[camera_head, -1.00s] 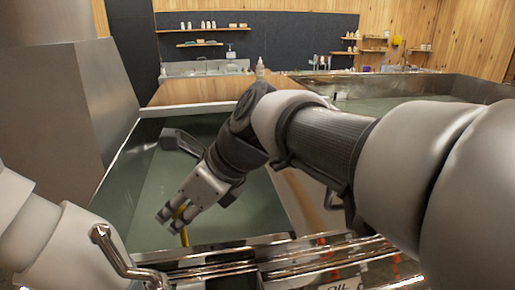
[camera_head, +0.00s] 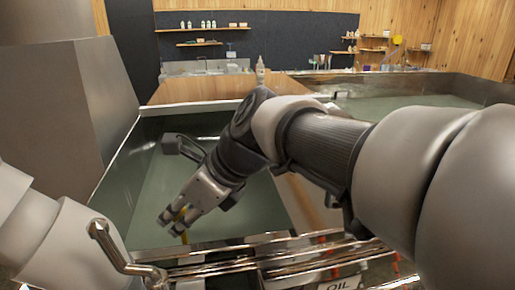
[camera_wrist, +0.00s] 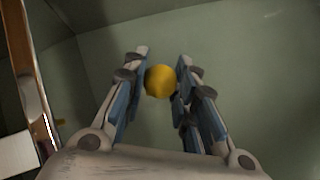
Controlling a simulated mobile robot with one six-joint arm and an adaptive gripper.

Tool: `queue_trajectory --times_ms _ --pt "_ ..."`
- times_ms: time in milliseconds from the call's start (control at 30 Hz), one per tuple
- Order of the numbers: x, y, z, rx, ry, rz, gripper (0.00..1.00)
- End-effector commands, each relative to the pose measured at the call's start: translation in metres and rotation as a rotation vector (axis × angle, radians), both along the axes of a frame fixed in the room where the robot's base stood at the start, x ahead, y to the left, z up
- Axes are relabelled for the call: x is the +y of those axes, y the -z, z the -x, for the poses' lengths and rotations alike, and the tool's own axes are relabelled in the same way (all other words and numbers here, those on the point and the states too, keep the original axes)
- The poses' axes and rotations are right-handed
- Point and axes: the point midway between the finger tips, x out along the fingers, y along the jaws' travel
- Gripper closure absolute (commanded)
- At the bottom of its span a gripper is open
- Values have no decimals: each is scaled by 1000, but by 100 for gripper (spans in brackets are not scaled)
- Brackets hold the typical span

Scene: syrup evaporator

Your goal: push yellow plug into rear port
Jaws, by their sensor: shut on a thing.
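The yellow plug (camera_head: 182,228) is between the fingers of my gripper (camera_head: 173,217) in the head view, and part of it shows below the fingertips. In the wrist view my gripper (camera_wrist: 161,72) is shut on the plug, and its round yellow end (camera_wrist: 160,82) faces the camera. The fingers lie on both sides of it. The plug is over the greenish pan (camera_head: 150,222), close to the near metal rim. I cannot make out the rear port in either view.
The pan's near metal rim (camera_head: 240,241) and a bent metal handle (camera_head: 122,262) lie in front. A container marked OIL (camera_head: 341,286) is at the bottom edge. A tall metal housing stands at left.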

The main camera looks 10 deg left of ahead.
Motion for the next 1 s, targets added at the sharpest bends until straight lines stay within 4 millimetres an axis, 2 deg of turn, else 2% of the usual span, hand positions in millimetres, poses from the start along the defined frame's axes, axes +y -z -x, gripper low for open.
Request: queue_trajectory --times_ms 233,267,567,867,1000 --pt "0 0 0 0 0 0 100" --pt "0 0 0 0 0 0 72" --pt "0 0 0 0 0 0 52" --pt "0 0 0 0 0 0 51" --pt "-5 -6 0 -2 1 -1 51"
